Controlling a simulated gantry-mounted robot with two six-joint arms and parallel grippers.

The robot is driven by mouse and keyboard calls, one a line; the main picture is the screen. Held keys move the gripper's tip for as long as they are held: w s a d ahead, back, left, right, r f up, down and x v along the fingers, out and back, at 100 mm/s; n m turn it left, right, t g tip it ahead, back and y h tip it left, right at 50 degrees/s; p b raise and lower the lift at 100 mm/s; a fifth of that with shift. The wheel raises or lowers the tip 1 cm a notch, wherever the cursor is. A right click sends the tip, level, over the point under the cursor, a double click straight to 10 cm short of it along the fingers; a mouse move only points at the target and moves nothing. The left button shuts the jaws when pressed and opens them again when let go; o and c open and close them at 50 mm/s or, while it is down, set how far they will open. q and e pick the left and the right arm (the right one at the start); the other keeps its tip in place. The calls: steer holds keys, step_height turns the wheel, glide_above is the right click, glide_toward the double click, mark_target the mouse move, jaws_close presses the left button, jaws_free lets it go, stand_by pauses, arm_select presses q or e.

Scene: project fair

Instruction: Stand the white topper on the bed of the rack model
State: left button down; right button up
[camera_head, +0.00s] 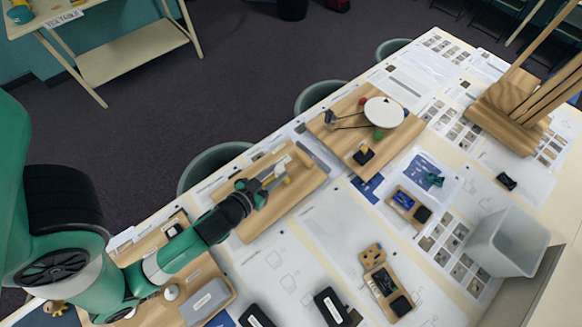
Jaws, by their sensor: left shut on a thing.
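My left gripper (275,178) reaches in from the left over a long wooden board, which looks like the rack model (300,190). It is shut on a small pale piece, which seems to be the white topper (287,180); the fingers hide much of it. The piece is low over the board's bed; I cannot tell whether it touches. A light wooden block stands at the board's far right end. My right gripper is not in view.
A wooden board with a white disc (384,112) is to the right. A grey bin (508,241) and a wooden slotted stand (507,107) are farther right. Small devices (385,281) lie in front. A board with a grey box (206,300) is near my arm.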

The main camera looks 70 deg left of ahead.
arm_select(q)
steer(key=w+a+f, duration=0.1)
steer(key=w+f, duration=0.1)
steer(key=w+a+f+b, duration=0.1)
steer(key=w+a+f, duration=0.3)
steer(key=f, duration=0.1)
steer(key=shift+w, duration=0.2)
step_height(320, 180, down, 4)
steer(key=shift+w+a+r+b, duration=0.15)
steer(key=shift+b, duration=0.75)
steer(key=shift+r, duration=0.1)
steer(key=shift+f, duration=0.25)
steer(key=c, duration=0.5)
jaws_free()
steer(key=shift+r, duration=0.1)
steer(key=shift+r, duration=0.1)
